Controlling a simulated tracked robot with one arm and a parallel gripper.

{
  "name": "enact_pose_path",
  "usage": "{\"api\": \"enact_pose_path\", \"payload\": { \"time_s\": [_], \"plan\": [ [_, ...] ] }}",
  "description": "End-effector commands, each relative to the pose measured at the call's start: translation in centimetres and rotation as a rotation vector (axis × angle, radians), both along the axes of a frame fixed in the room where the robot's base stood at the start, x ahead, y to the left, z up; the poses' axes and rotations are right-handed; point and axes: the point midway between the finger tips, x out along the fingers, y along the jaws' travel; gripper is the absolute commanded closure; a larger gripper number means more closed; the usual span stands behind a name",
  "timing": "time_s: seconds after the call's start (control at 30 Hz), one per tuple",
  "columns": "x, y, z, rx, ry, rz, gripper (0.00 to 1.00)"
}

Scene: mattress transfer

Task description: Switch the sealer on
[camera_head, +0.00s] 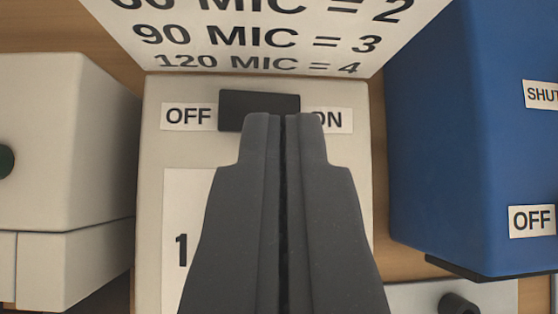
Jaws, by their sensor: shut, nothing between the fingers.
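The sealer's cream control panel (154,150) fills the middle of the view. Its black rocker switch (258,104) sits near the top, between an OFF label (188,117) on the left and an ON label (335,121) on the right. My gripper (283,118) is shut and empty. Its fingertips overlap the lower right part of the switch in the picture, towards the ON side, and cover part of the ON label. Whether the tips touch the switch I cannot tell. The fingers hide much of the panel below, including most of a white label (185,200) with a "1".
A white sign (270,55) with MIC settings stands behind the panel. A blue box (450,130) with SHUT and OFF labels is close on the right. A cream box (65,150) is on the left. A grey surface with a dark knob (460,304) shows at lower right.

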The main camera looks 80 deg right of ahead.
Motion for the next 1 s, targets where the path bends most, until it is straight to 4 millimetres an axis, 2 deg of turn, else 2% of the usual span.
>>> {"api": "enact_pose_path", "payload": {
  "time_s": [0.33, 1.0],
  "plan": [
    [-2.7, 1.5, 3.1, -0.001, -0.002, 0.002, 1.00],
    [-3.2, 2.0, 3.6, 0.000, 0.000, 0.003, 1.00]
  ]
}}
